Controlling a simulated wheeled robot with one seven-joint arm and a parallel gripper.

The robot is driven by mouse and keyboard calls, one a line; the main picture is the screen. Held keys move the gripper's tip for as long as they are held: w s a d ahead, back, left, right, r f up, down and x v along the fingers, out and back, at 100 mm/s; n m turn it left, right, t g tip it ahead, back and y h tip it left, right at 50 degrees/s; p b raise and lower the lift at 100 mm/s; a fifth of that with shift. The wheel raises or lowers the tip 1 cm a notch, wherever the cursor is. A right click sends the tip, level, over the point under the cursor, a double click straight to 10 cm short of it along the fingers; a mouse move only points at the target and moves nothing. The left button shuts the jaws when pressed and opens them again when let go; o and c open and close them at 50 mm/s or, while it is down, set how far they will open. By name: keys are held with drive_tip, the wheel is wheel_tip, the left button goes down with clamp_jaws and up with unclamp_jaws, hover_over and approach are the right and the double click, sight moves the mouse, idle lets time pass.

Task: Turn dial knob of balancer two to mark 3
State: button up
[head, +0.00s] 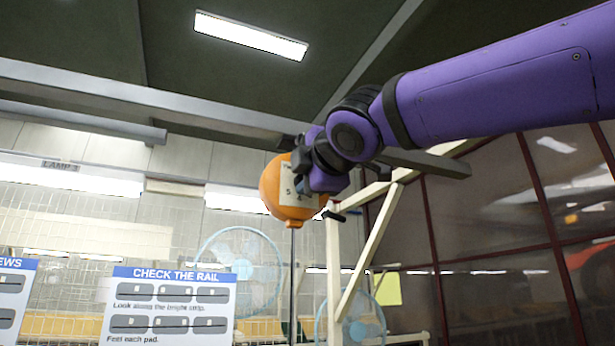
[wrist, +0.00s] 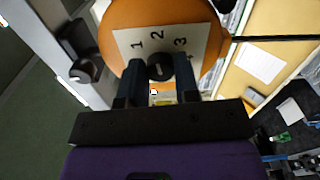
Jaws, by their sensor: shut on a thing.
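The orange balancer (head: 270,190) hangs under an overhead beam in the head view, with a thin line running down from it. Its pale dial plate shows in the wrist view (wrist: 128,40), with the marks 1, 2 and 3 readable and a partly hidden 4 at lower right. The dark round dial knob (wrist: 160,66) sits at the plate's lower middle. My gripper (wrist: 160,74) is shut on the knob, one finger on each side. In the head view my gripper (head: 308,180) covers much of the plate and hides the knob. I cannot tell which mark the knob points to.
The grey overhead beam (head: 150,97) runs above the balancer. A pale wooden frame (head: 365,245) stands just right of it. A "CHECK THE RAIL" board (head: 170,305) and a blue fan (head: 240,265) are lower left. A label reading "LAMP" (head: 60,165) is at far left.

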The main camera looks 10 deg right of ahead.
drive_tip(key=shift+f+m, duration=0.2)
drive_tip(key=shift+m, duration=4.8)
drive_tip(key=o, duration=0.9)
drive_tip(key=v, duration=1)
drive_tip(key=shift+s, duration=0.4)
